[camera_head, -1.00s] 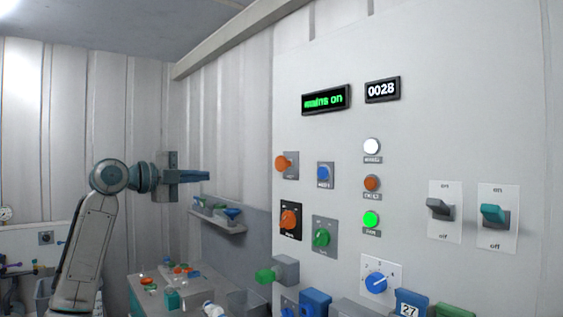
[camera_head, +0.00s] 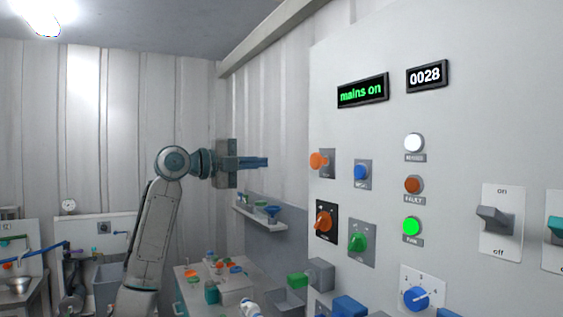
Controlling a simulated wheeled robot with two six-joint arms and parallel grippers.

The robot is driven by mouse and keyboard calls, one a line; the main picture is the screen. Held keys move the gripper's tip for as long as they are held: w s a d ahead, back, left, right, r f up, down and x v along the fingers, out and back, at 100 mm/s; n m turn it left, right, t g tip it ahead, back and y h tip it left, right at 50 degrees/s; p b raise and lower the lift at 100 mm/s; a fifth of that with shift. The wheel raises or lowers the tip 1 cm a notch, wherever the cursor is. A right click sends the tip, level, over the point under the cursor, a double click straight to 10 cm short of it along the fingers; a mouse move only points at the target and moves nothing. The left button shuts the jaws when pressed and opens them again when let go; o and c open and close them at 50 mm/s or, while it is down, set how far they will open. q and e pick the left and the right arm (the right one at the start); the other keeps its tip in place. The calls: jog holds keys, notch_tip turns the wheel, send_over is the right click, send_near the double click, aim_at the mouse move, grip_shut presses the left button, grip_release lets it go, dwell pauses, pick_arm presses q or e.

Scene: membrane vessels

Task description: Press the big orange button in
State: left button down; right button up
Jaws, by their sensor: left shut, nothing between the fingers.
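The big orange button (camera_head: 318,161) stands out from a grey plate near the left edge of the upright white panel (camera_head: 470,140). My left gripper (camera_head: 266,162) is shut and empty. Its fingers point right toward the panel, at about the button's height in the picture, with a visible gap between fingertips and button.
A display (camera_head: 362,91) reads "mains on". A small shelf (camera_head: 260,217) and a cluttered bench (camera_head: 190,290) lie below my left arm.

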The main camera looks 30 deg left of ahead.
pick_arm(q)
jog(key=p, duration=0.6)
send_near(314, 161)
jog(key=x, duration=0.5)
jog(key=shift+w+r, duration=0.15)
jog(key=shift+r, duration=0.05)
jog(key=shift+w+d+f+p, duration=0.2)
jog(key=shift+w+d+p, duration=0.15)
jog(key=shift+w, duration=0.35)
